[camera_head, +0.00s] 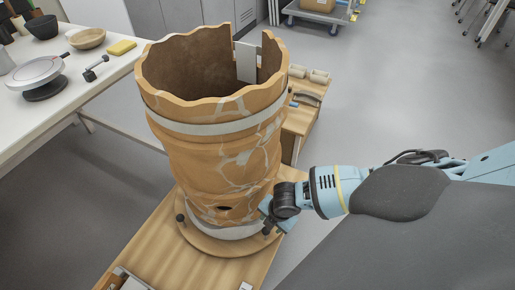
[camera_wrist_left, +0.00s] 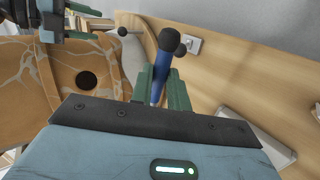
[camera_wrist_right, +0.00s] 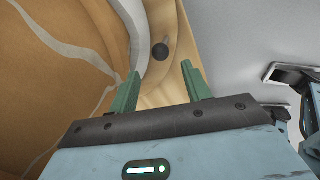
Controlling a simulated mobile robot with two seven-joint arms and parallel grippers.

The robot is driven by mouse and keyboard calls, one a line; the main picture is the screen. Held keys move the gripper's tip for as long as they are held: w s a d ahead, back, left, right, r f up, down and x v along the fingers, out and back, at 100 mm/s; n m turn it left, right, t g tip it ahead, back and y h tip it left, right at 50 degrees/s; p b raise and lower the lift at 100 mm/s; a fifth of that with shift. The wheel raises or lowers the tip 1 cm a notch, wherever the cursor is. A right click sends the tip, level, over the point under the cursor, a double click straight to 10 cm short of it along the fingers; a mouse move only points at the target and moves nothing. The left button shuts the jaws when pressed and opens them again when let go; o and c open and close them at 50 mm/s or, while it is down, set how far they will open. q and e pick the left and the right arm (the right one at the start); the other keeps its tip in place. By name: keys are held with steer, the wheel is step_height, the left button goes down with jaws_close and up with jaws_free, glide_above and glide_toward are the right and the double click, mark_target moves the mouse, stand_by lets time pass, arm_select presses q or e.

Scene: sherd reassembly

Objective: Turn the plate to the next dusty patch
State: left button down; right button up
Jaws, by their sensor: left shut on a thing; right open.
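A round wooden plate (camera_head: 188,238) carries a tall patched clay vessel (camera_head: 215,160). A dark knob (camera_head: 180,217) stands on its left rim. My right gripper (camera_head: 268,222) is low at the plate's right side. In the right wrist view its fingers (camera_wrist_right: 157,80) are open and empty, with a dark knob (camera_wrist_right: 160,52) just beyond and between the tips. My left gripper (camera_wrist_left: 160,82) is shut on a blue handle with a dark round end (camera_wrist_left: 164,62). The left gripper does not show in the head view. I cannot make out a dusty patch.
A white table (camera_head: 60,105) at the left holds a scale (camera_head: 38,72), bowls and a yellow sponge (camera_head: 122,47). A wooden bench (camera_head: 135,245) supports the plate. A small white box (camera_wrist_left: 193,45) lies on the bench. Clear floor (camera_head: 390,90) lies at the right.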

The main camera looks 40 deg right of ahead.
mark_target(267, 229)
steer(key=f+b, duration=0.1)
steer(key=f, duration=0.2)
steer(key=w+f+b, duration=0.1)
steer(key=f+b, duration=0.1)
steer(key=f, duration=0.1)
steer(key=f+b, duration=0.1)
steer(key=f, duration=0.2)
steer(key=shift+w+a+f, duration=0.15)
steer(key=shift+w+f, duration=0.2)
steer(key=shift+w, duration=0.05)
arm_select(q)
step_height(267, 229, down, 6)
steer(key=s, duration=0.1)
steer(key=shift+s+f, duration=0.2)
steer(key=shift+s, duration=0.05)
arm_select(e)
steer(key=shift+c, duration=0.5)
jaws_close()
